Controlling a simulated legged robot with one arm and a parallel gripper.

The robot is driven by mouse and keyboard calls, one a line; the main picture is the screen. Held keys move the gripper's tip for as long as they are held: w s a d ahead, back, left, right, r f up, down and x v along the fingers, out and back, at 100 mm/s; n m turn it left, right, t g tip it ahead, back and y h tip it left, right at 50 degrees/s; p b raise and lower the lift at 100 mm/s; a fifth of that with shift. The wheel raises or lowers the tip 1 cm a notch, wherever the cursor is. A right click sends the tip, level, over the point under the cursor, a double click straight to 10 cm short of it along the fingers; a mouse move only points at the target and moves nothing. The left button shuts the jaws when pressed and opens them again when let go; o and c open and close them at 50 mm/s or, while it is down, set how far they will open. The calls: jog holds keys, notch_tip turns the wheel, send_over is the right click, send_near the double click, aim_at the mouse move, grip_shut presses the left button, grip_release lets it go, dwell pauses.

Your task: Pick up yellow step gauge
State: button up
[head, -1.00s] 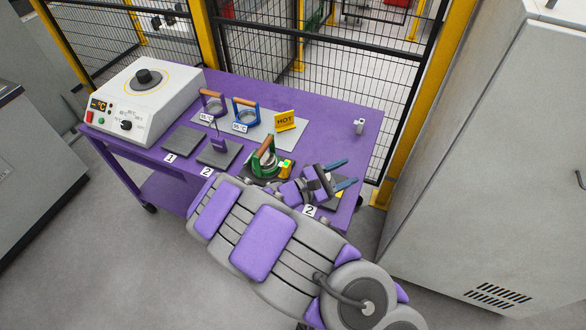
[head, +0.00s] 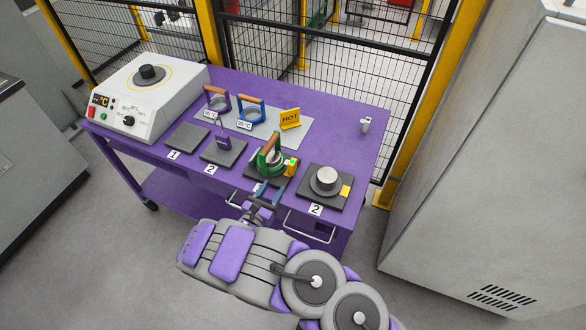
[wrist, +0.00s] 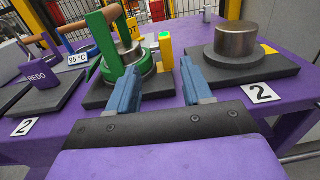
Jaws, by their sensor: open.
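A small upright yellow block (head: 291,167) with a green part stands at the right of the green ring with a brown handle (head: 269,159), on a dark pad; it also shows in the wrist view (wrist: 166,52). It looks most like the step gauge, but I cannot see steps clearly. A flat yellow patch (head: 346,190) lies on the right pad beside a metal cylinder (head: 327,180). My gripper (head: 269,192) is at the table's front edge, before the green ring's pad. In the wrist view its blue fingers (wrist: 158,69) are apart and empty, with the block beyond them.
A white heater (head: 150,95) stands at the back left. A brown-handled ring (head: 216,100), a blue ring (head: 251,108) and a yellow HOT sign (head: 290,119) stand behind on a grey plate. The purple table's (head: 352,150) right side is mostly clear.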

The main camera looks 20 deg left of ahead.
aim_at(289, 166)
jog(key=w, duration=0.3)
jog(key=w+b, duration=0.1)
jog(key=shift+w+a+f, duration=0.25)
jog(key=shift+a, duration=0.15)
jog(key=w+d, duration=0.2)
jog(key=d, duration=0.1)
jog(key=shift+r+b, duration=0.3)
jog(key=w, duration=0.1)
jog(key=w+a, duration=0.1)
jog(key=w+b, duration=0.1)
jog(key=shift+w+a+f, duration=0.1)
jog(key=shift+a+f, duration=0.2)
jog(key=shift+f, duration=0.05)
jog(key=shift+w+a+r, duration=0.1)
jog(key=shift+a, duration=0.15)
jog(key=shift+w+d+r, duration=0.15)
jog(key=shift+d+r, duration=0.15)
jog(key=shift+d, duration=0.3)
jog(key=shift+w+d, duration=0.2)
jog(key=shift+c, duration=0.7)
jog(key=shift+w+f, duration=0.2)
jog(key=shift+c, duration=0.7)
jog(key=shift+s+a, duration=0.15)
jog(key=shift+a, duration=0.25)
jog(key=c, duration=0.5)
jog(key=shift+f, duration=0.1)
grip_shut()
